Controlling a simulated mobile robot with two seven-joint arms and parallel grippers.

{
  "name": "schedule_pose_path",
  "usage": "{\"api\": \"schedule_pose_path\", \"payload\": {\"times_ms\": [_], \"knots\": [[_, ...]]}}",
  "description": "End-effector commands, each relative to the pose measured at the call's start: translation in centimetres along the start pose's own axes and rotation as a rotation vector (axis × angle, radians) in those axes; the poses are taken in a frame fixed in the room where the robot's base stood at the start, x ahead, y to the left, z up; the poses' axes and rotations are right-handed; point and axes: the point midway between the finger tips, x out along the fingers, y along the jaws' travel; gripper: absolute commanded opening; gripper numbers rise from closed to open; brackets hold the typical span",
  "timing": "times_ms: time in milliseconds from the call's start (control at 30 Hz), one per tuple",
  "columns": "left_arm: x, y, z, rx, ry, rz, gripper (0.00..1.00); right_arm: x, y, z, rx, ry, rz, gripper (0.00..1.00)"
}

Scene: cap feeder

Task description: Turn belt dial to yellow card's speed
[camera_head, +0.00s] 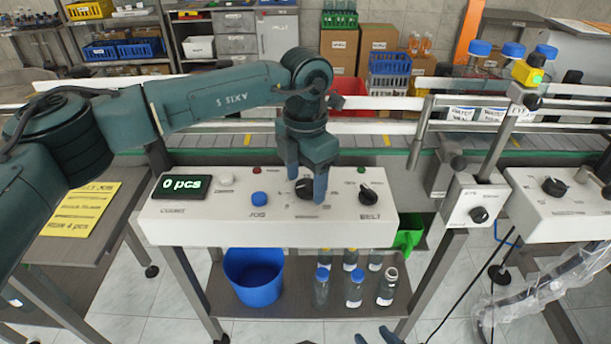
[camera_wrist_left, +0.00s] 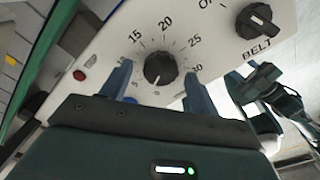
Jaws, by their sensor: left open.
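The yellow card (camera_head: 80,210) lies on a side table at the left; its print is too small to read surely. The white control panel (camera_head: 230,224) carries a black numbered dial (camera_head: 304,188), which also shows in the left wrist view (camera_wrist_left: 158,68) with marks from 5 to 30. A separate black knob (camera_head: 368,195) has the label BELT; it also shows in the left wrist view (camera_wrist_left: 257,22). My left gripper (camera_wrist_left: 158,82) is open, its fingers apart on either side of the numbered dial. My right gripper (camera_head: 375,336) shows only as two separated fingertips at the bottom edge.
The panel also has a display (camera_head: 181,187) reading 0 pcs and a blue button (camera_head: 259,199). Below are a blue bucket (camera_head: 254,275) and several bottles (camera_head: 354,287). The conveyor (camera_head: 220,140) runs behind; a metal post (camera_head: 500,140) with a small box stands at right.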

Motion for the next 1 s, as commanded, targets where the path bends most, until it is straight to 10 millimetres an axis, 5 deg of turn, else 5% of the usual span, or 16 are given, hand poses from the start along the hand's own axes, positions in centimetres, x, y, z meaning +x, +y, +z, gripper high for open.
{"api": "schedule_pose_path", "payload": {"times_ms": [333, 867, 1000], "knots": [[0.41, -0.01, -0.02, 0.001, 0.000, -0.001, 0.60, 0.02, 0.21, -0.05, -0.007, 0.001, 0.002, 0.36], [0.36, -0.01, -0.01, 0.001, 0.000, 0.000, 0.17, -0.03, 0.27, 0.04, -0.016, -0.002, -0.001, 0.36], [0.37, -0.01, 0.00, 0.005, 0.000, 0.000, 0.16, 0.00, 0.22, 0.07, -0.015, -0.002, -0.002, 0.36]]}}
